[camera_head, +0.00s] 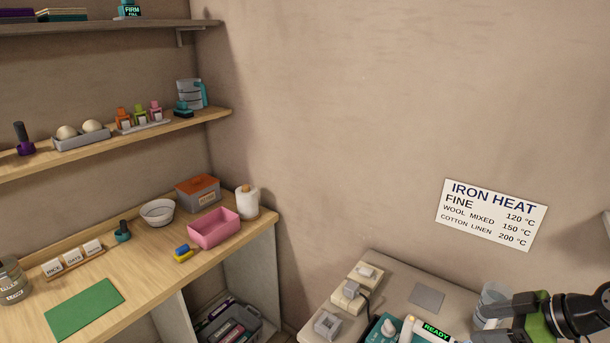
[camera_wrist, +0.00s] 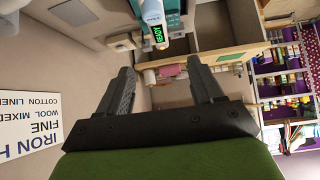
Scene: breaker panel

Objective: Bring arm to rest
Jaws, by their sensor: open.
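My gripper (camera_head: 482,323) shows at the lower right corner of the head view, with its green body and dark fingers beside the grey counter. In the wrist view my gripper (camera_wrist: 161,70) has its two dark fingers spread apart, with nothing seen between them. The wrist view looks at the room turned upside down. A white device with a green READY display (camera_head: 435,330) is near the fingers in the head view. It also shows beyond the fingertips in the wrist view (camera_wrist: 153,25).
A clear cup (camera_head: 491,297) stands close behind my gripper. The grey counter (camera_head: 395,272) also holds pale blocks (camera_head: 350,295). An IRON HEAT sign (camera_head: 491,214) hangs on the wall. A wooden bench (camera_head: 150,278) with a pink bin (camera_head: 214,229) is at left.

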